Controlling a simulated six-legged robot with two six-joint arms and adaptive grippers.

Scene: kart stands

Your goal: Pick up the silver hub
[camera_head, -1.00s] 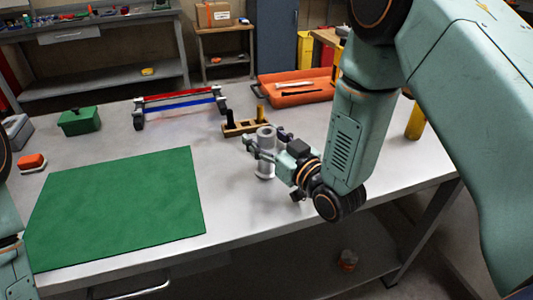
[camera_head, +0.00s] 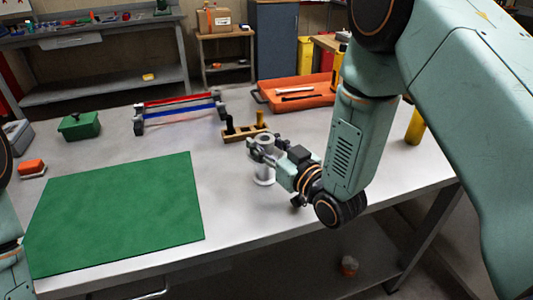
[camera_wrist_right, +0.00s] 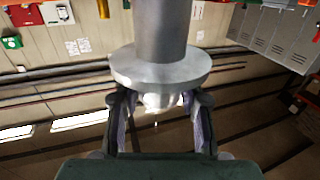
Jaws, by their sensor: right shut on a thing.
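The silver hub (camera_head: 264,172) is upright at the middle of the workbench, with a round flange and a narrower tube. My right gripper (camera_head: 263,150) comes from the right and is shut on its upper part. In the right wrist view the hub's flange (camera_wrist_right: 160,68) fills the upper middle, and the fingers of my right gripper (camera_wrist_right: 158,108) close on the narrower part beside it. I cannot tell whether the hub touches the bench. Part of my left arm shows at the left edge, but its gripper is out of view.
A green mat (camera_head: 115,215) lies left of the hub. Behind the hub are a wooden holder (camera_head: 243,130), a rack with red and blue bars (camera_head: 180,107) and an orange tray (camera_head: 300,92). A yellow cylinder (camera_head: 415,125) stands at the right. The bench (camera_head: 225,185) is clear between mat and hub.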

